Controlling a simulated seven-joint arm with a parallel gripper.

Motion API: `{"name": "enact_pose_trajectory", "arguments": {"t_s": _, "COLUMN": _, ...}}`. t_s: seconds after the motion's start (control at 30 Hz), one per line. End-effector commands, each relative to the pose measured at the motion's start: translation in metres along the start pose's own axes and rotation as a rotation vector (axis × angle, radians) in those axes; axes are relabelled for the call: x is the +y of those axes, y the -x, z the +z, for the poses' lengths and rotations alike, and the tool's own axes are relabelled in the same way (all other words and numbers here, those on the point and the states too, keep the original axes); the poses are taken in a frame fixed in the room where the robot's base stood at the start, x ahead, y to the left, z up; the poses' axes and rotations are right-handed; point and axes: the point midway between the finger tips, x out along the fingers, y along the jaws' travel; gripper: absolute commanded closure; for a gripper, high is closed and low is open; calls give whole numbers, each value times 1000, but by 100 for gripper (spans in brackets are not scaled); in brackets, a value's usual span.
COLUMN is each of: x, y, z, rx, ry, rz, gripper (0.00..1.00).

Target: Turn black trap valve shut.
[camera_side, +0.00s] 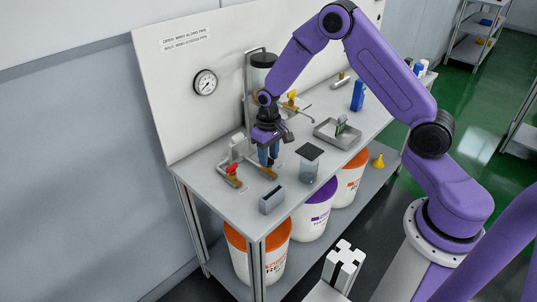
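My gripper (268,160) points down over the left part of the bench, its blue fingers close together just above a brass valve body (268,173). The black handle of this valve is not clearly visible; the fingers cover that spot. I cannot tell whether the fingers touch or grip it, or which way the handle is turned. A red-handled valve (232,170) stands to the left on brass pipework. A yellow-handled valve (292,95) is farther back, right of the dark-topped upright vessel (262,62).
A grey slotted block (272,201) sits near the front edge. A metal tray (337,132), blue bottle (358,95) and wall gauge (205,82) are around. Buckets stand below the bench (215,205).

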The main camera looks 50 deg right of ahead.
Motion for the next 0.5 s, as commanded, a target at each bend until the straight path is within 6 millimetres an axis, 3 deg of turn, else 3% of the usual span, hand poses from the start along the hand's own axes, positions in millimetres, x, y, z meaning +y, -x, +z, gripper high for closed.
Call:
{"name": "enact_pose_trajectory", "arguments": {"t_s": 0.17, "x": 0, "y": 0, "z": 0, "rx": 0, "ry": 0, "rz": 0, "gripper": 66}}
{"name": "enact_pose_trajectory", "arguments": {"t_s": 0.27, "x": 0, "y": 0, "z": 0, "rx": 0, "ry": 1, "rz": 0, "gripper": 99}}
{"name": "enact_pose_trajectory", "arguments": {"t_s": 0.5, "x": 0, "y": 0, "z": 0, "rx": 0, "ry": 7, "rz": 0, "gripper": 100}}
